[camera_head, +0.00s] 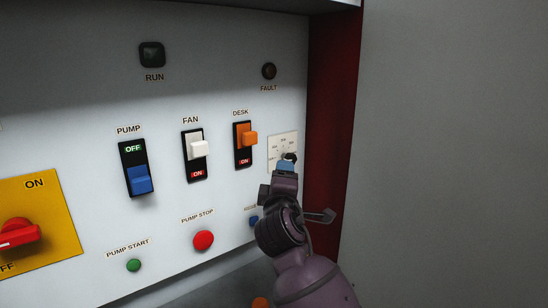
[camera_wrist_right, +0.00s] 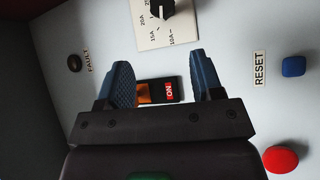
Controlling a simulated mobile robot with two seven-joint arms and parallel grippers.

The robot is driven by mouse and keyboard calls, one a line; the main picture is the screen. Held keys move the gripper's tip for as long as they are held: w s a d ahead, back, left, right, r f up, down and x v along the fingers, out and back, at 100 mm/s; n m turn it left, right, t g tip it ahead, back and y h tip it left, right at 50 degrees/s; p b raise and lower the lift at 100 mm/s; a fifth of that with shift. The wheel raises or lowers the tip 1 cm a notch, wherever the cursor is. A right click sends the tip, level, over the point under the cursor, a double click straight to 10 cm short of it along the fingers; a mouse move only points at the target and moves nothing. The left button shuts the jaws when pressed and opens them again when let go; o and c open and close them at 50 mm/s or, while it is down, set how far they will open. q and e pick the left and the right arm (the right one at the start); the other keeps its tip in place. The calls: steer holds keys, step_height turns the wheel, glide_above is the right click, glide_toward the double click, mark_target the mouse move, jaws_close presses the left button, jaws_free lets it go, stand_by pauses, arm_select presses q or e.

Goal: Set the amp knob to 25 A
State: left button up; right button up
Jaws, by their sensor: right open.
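The amp knob (camera_wrist_right: 162,8) is black and sits on a cream dial plate (camera_wrist_right: 178,38) at the top of the right wrist view. Labels 10A, 15A, 20A and part of 25A show; the knob's top is cut off, and I cannot tell its setting surely. In the head view the dial plate (camera_head: 283,142) is at the panel's right, its lower part hidden by my right gripper (camera_head: 287,165). In the wrist view my right gripper (camera_wrist_right: 162,76) is open, its blue fingers empty and apart from the knob. My left gripper is not in view.
The orange DESK switch (camera_head: 246,138) is left of the dial and shows between my fingers in the wrist view. The blue RESET button (camera_wrist_right: 293,66) and red PUMP STOP button (camera_head: 203,240) are nearby. A dark red side wall (camera_head: 333,100) borders the panel's right.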

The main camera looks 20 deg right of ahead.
mark_target(288, 158)
steer(key=shift+n+g+h, duration=0.4)
steer(key=shift+n+h, duration=0.2)
steer(key=shift+n, duration=0.2)
steer(key=x, duration=0.7)
steer(key=d+x, duration=0.1)
steer(key=x, duration=0.3)
steer(key=shift+s+f, duration=0.2)
steer(key=shift+f, duration=0.1)
steer(key=shift+c, duration=0.3)
